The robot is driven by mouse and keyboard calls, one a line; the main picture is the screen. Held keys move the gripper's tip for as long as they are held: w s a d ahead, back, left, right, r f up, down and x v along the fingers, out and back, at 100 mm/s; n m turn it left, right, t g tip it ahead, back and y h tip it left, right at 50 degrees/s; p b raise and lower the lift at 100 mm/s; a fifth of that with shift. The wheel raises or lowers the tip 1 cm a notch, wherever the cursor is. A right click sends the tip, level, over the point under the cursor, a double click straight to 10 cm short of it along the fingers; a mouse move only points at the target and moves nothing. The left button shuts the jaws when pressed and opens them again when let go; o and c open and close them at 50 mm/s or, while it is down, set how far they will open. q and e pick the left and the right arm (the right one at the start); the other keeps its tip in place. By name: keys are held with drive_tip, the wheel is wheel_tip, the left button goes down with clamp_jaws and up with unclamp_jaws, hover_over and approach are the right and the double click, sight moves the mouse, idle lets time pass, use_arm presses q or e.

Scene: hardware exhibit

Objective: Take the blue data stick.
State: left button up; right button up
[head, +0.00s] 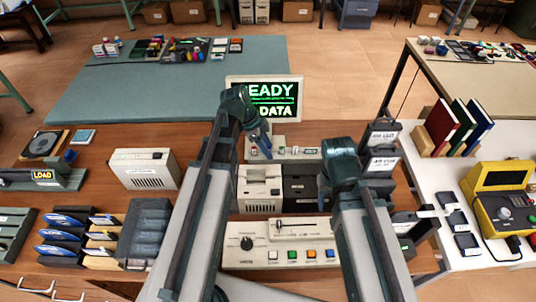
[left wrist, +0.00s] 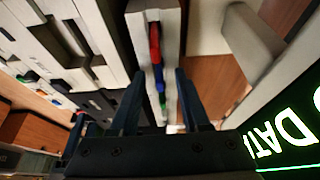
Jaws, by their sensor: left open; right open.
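The blue data stick (left wrist: 158,76) shows in the left wrist view, in a row in a narrow pale holder (left wrist: 138,22). A red piece (left wrist: 155,42) is on one side of it and a green piece (left wrist: 162,100) on the other. My left gripper (left wrist: 158,78) is open, its fingers on either side of the row in the picture; I cannot tell the remaining height. In the head view my left gripper (head: 262,150) is over the pale holder in front of the screen and hides part of it. My right gripper (head: 342,180) is open and apart, further right.
A screen (head: 287,90) with green text stands behind the holder. A white device (head: 259,190) and a black device (head: 300,188) stand in front of it. A control panel (head: 283,258) lies nearer. Grey card machines (head: 383,135) stand at the right, and a vented white box (head: 144,170) at the left.

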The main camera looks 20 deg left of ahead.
use_arm(q)
drive_tip(key=shift+r, duration=0.1)
clamp_jaws()
idle(0.3)
